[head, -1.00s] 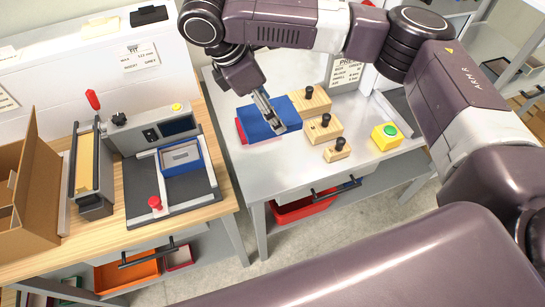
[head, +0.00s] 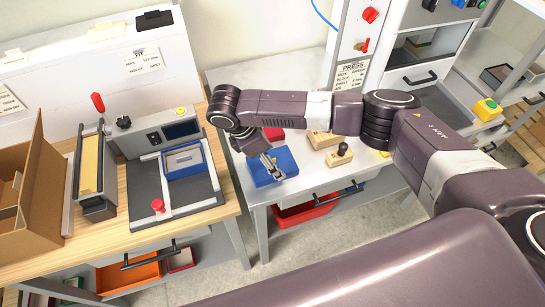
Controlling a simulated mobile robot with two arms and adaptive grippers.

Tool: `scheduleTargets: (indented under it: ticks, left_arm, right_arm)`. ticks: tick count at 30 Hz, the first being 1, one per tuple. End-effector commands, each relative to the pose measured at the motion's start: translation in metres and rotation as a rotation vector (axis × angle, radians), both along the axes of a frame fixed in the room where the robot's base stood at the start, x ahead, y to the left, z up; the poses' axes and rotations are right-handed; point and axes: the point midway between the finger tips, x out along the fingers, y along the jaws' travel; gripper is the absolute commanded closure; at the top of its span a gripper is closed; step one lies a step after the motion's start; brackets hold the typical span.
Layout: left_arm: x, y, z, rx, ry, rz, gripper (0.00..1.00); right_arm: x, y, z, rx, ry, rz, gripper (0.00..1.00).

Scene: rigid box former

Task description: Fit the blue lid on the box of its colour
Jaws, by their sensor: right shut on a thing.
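The blue lid (head: 262,174) is a flat blue piece over the front left of the grey table. My right gripper (head: 272,168) is shut on it from above, and the fingers cover part of it. I cannot tell how far it is above the table. The blue box (head: 184,160) sits open at the top in the corner of the dark former (head: 152,188) on the wooden table, left of the lid. The lid and the box are well apart. My left gripper is not in view.
A red flat piece (head: 273,134) lies behind the lid. Wooden blocks with black knobs (head: 339,154) stand to its right. The former has a red knob (head: 158,205) in front and a control panel (head: 168,136) behind. A gap separates the two tables. A cardboard box (head: 40,190) stands far left.

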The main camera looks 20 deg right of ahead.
Motion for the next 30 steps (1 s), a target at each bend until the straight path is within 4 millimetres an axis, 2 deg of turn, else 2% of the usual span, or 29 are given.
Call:
scheduleTargets:
  ticks: [11, 12, 16, 25, 30]
  left_arm:
    - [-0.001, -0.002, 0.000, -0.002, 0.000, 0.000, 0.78]
    - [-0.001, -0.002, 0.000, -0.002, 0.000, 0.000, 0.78]
    - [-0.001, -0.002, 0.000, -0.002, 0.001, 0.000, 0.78]
    - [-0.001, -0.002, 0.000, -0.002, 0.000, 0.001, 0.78]
    - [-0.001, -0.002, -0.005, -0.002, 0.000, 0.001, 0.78]
  right_arm:
    - [0.000, 0.000, -0.005, 0.001, 0.001, 0.000, 0.56]
    - [0.000, 0.000, -0.005, 0.001, 0.000, 0.001, 0.29]
    - [0.000, 0.000, -0.005, 0.001, 0.000, 0.000, 0.15]
    - [0.000, 0.000, -0.004, 0.001, 0.000, 0.000, 0.14]
    - [0.001, 0.006, 0.009, 0.003, -0.003, 0.000, 0.14]
